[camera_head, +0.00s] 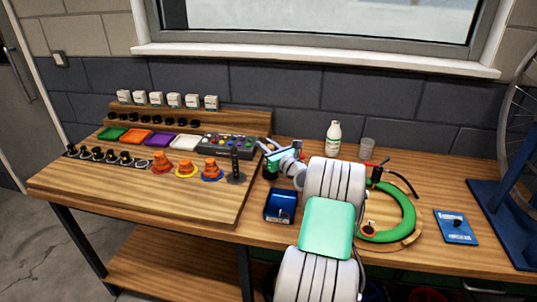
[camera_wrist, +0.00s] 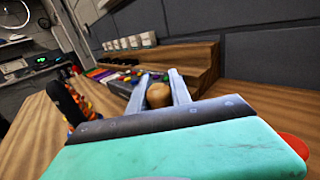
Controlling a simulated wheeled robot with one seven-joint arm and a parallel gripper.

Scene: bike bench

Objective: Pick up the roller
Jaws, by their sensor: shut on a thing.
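My gripper (camera_wrist: 160,88) is shut on the roller (camera_wrist: 158,95), a tan, rounded, wood-like piece between the two grey fingers in the wrist view. Only its near end shows; the rest is hidden behind it. In the head view my gripper (camera_head: 266,146) is at the right end of the wooden board, beside the grey tray of coloured pieces. The roller is too small or hidden to make out there. I cannot tell whether it touches the surface below.
A black upright tool (camera_head: 235,167) stands left of my gripper, near orange cones (camera_head: 211,169). A grey tray of coloured pieces (camera_head: 228,144) is close by. A blue bin (camera_head: 280,206) is below my gripper. A white bottle (camera_head: 333,138) and a green ring (camera_head: 400,222) are to the right.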

